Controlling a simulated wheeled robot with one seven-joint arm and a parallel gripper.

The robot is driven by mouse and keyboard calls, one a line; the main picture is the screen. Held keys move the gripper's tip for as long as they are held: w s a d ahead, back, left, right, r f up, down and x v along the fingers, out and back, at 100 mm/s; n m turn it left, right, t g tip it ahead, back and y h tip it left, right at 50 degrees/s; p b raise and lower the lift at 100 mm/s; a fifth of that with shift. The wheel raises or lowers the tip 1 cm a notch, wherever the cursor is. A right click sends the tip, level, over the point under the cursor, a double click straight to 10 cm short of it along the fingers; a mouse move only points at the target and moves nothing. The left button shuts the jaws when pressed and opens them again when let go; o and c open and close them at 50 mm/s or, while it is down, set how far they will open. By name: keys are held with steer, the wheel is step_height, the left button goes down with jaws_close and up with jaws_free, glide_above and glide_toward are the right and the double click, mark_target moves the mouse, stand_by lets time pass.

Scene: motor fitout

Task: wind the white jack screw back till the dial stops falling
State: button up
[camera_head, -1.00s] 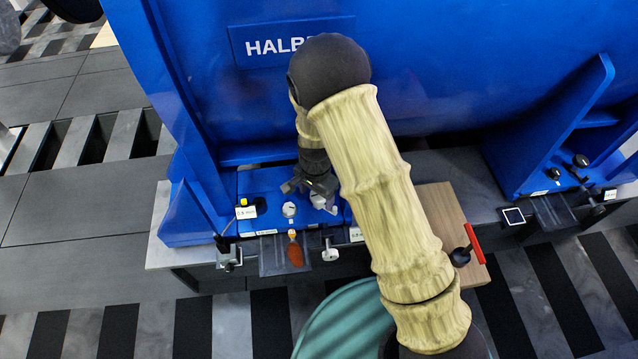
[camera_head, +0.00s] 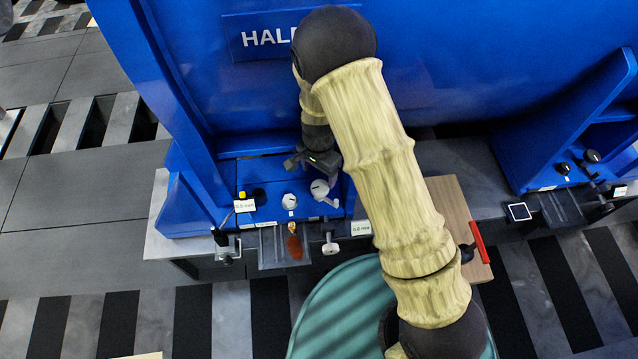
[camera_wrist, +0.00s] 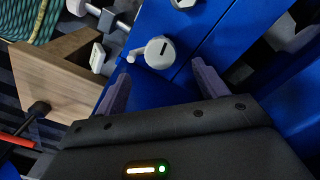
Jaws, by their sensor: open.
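A white round knob with a black line and a small crank arm stands on the blue foot plate (camera_head: 319,188); the wrist view shows it too (camera_wrist: 160,52). A white-ended screw (camera_head: 330,245) sticks out from the plate's front edge; part of it shows at the wrist view's top left (camera_wrist: 78,7). I cannot tell which is the jack screw. My gripper (camera_head: 318,165) is open and empty just behind the cranked knob. In the wrist view its fingers (camera_wrist: 162,78) point to either side of the knob, apart from it. I cannot make out a dial reading.
A wooden block (camera_head: 455,215) with a red-handled tool (camera_head: 479,243) lies right. The blue housing (camera_head: 420,60) rises behind.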

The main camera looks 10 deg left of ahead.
mark_target(319, 187)
steer(key=shift+f, duration=0.1)
step_height(319, 187, down, 7)
steer(key=shift+f+b, duration=0.2)
steer(key=shift+b, duration=1.05)
steer(key=shift+c, duration=0.2)
steer(key=shift+r, duration=0.1)
steer(key=c, duration=0.9)
